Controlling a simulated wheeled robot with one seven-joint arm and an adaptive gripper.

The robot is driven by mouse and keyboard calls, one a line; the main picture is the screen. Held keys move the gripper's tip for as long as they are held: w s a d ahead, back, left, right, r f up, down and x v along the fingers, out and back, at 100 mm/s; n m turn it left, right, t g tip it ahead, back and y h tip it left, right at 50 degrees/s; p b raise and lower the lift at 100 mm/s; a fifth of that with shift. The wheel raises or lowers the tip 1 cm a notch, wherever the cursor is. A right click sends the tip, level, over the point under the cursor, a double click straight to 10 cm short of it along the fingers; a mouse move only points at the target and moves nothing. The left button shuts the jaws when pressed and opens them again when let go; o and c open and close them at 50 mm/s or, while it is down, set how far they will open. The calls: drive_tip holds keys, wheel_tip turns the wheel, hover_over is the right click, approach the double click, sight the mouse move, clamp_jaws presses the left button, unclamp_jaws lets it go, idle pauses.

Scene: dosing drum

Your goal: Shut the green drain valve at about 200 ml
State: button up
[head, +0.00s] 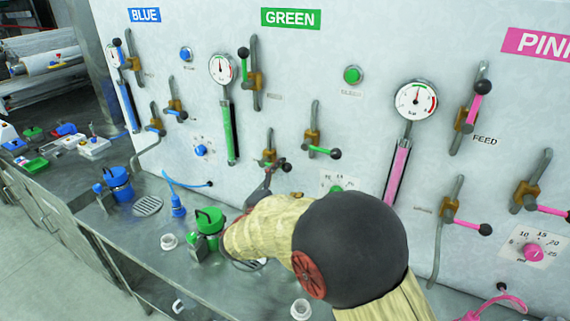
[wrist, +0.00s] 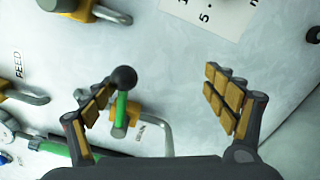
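The green drain valve (head: 268,158) is on the wall under the GREEN sign, low and right of the green sight tube (head: 230,132). In the wrist view, its green handle (wrist: 121,108) with a black ball end stands between my fingers, much closer to the left finger. A small label by it is hard to read. My gripper (wrist: 160,98) is open around the handle, with a wide gap to the right finger. In the head view my arm partly hides the gripper near the valve. The tube looks mostly green, but I cannot read its level in ml.
A second green-handled valve (head: 312,142) is right of the drain valve, and the black-knobbed feed valve (head: 253,78) is above. A green jug (head: 209,221) stands on the steel counter (head: 140,235). Blue fittings are left, pink ones right.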

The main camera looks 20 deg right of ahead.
drive_tip(key=shift+f, duration=0.15)
drive_tip(key=shift+d+f+b, duration=0.1)
drive_tip(key=shift+f+b, duration=0.45)
drive_tip(key=shift+b, duration=0.2)
drive_tip(key=shift+r, duration=0.1)
drive_tip(key=shift+w+a+r, duration=0.15)
drive_tip(key=shift+a+r, duration=0.1)
drive_tip(key=shift+r, duration=0.3)
drive_tip(key=v, duration=0.9)
drive_tip(key=shift+b, duration=0.3)
idle(0.5)
